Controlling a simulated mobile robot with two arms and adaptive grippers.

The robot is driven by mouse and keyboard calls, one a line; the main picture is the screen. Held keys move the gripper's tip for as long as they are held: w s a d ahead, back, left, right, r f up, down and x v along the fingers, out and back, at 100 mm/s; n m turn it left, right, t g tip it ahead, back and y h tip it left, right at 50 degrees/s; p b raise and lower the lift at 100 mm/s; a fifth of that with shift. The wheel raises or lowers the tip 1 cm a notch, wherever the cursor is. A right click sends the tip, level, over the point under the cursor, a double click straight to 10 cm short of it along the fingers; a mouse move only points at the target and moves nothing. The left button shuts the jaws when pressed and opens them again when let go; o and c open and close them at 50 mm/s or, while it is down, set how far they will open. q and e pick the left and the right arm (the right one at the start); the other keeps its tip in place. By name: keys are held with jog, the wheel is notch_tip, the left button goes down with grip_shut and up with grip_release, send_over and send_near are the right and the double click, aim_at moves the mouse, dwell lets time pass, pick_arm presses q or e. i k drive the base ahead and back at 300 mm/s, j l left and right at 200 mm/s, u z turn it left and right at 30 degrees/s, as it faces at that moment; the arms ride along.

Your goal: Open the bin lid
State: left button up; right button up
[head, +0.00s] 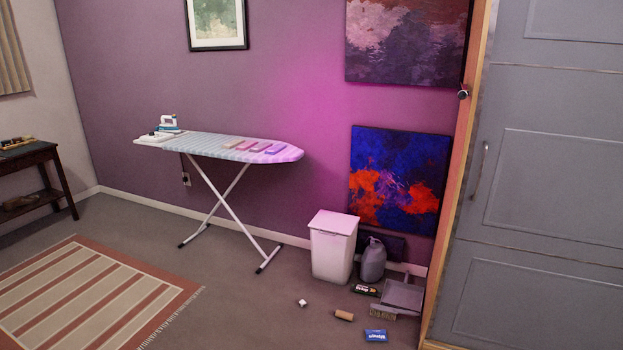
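A white bin (332,258) stands upright on the floor against the purple wall, right of the ironing board. Its flat lid (334,222) lies shut on top, with the pale upper face visible. Neither of my grippers shows in the head view, so their state and distance from the bin cannot be seen.
Right of the bin are a grey bottle-like container (373,260), a dustpan (402,296) and a brush (382,312). A blue packet (376,336), a cardboard tube (344,315) and a white crumpled piece (302,303) lie in front. An ironing board (215,146) stands left; a striped rug (90,295) lies nearer.

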aim_at(337, 223)
jog(key=i+j, duration=0.15)
jog(key=i, duration=0.45)
jog(key=i+j+u, duration=0.1)
jog(key=i, duration=0.5)
